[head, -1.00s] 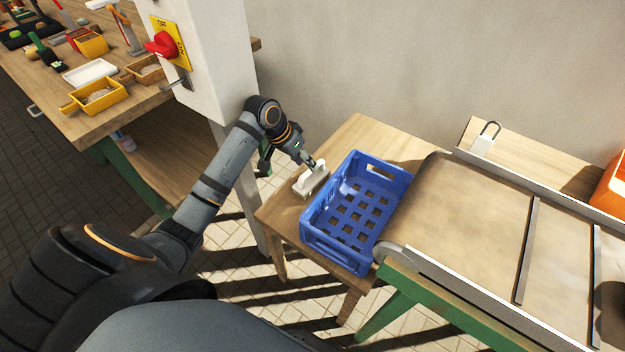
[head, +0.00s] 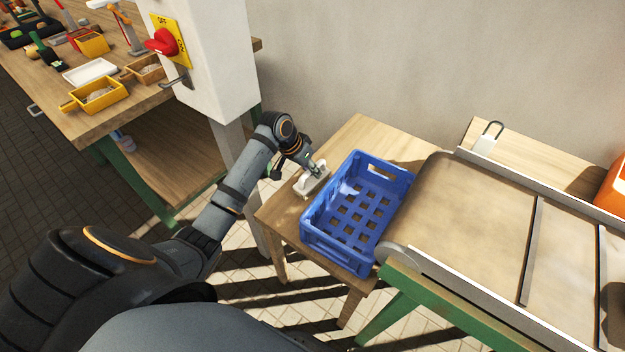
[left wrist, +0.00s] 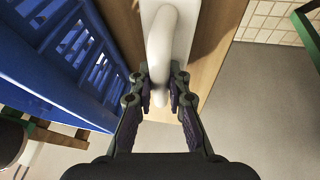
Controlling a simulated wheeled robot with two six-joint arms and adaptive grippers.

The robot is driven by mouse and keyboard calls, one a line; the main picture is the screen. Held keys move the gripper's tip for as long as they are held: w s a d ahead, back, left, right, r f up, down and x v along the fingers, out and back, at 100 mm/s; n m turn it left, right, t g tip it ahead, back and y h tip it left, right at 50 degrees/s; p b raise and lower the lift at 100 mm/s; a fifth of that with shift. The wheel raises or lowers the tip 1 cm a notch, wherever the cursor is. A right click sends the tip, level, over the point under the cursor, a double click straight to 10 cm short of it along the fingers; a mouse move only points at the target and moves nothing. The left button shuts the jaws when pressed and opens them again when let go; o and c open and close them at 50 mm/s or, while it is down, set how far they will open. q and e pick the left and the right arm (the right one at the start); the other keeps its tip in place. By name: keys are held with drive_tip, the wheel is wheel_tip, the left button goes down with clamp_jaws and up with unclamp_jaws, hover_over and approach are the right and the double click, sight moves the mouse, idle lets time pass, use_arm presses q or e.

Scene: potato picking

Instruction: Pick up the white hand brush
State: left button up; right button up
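The white hand brush (head: 311,183) lies on the small wooden table, just left of the blue crate. My left gripper (head: 318,169) is down at the brush. In the left wrist view, the brush's pale arched handle (left wrist: 160,45) runs between the two fingertips of my left gripper (left wrist: 160,88). The fingers stand close on either side of the handle's near end. Whether they press on it cannot be told. The bristles are hidden. My right gripper is not in view.
The blue crate (head: 312,239) stands right beside the brush, close to my left gripper. A conveyor (head: 470,220) is further right. A white post with a red switch (head: 163,42) rises behind my left arm. A workbench (head: 120,118) with tools and trays is at the far left.

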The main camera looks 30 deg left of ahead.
use_arm(q)
clamp_jaws()
wheel_tip(320, 180, up, 10)
drive_tip(key=shift+r+p, duration=0.1)
drive_tip(key=shift+p, duration=0.65)
drive_tip(key=shift+o, duration=0.5)
unclamp_jaws()
clamp_jaws()
